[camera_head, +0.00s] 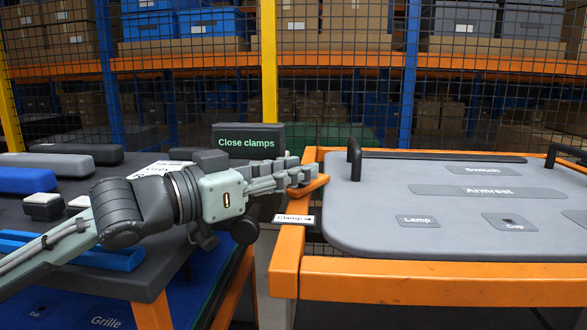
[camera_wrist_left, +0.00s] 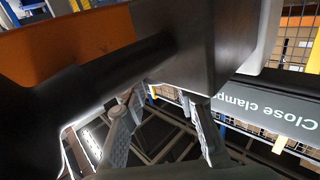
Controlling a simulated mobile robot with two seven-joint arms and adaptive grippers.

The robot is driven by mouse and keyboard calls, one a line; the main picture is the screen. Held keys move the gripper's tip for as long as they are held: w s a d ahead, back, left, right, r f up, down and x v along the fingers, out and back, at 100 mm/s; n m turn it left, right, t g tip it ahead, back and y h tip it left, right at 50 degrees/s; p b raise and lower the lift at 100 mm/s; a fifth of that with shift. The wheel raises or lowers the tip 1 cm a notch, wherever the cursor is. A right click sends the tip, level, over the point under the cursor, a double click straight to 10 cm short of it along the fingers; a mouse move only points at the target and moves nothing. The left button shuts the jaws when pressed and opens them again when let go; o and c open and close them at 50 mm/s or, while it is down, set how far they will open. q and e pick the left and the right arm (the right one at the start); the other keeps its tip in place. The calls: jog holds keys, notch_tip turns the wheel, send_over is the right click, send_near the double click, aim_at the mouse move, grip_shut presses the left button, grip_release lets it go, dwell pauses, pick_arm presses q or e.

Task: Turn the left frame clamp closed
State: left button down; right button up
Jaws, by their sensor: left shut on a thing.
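My left gripper (camera_head: 292,177) reaches in from the left and is shut at the left edge of the orange frame (camera_head: 287,255). An orange arm of the left frame clamp (camera_head: 314,186) shows just beyond its fingertips, and the fingers cover much of the clamp. In the left wrist view, the two fingers (camera_wrist_left: 165,125) sit below a large dark block and bar, which hide the contact. A small "Clamp" sign (camera_head: 294,219) with an arrow lies below the fingertips. My right gripper is not in view.
A grey door panel (camera_head: 390,222) with black handles lies on the orange frame at right. A "Close clamps" sign (camera_head: 248,141) stands behind my gripper. A dark table (camera_head: 145,285) at left carries grey and blue parts. Mesh fencing and shelves stand behind.

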pick_arm(q)
jog(key=c, duration=1.1)
grip_release()
jog(key=shift+c, duration=0.2)
jog(key=shift+r, duration=0.15)
notch_tip(320, 180, up, 10)
jog(key=shift+f, duration=0.15)
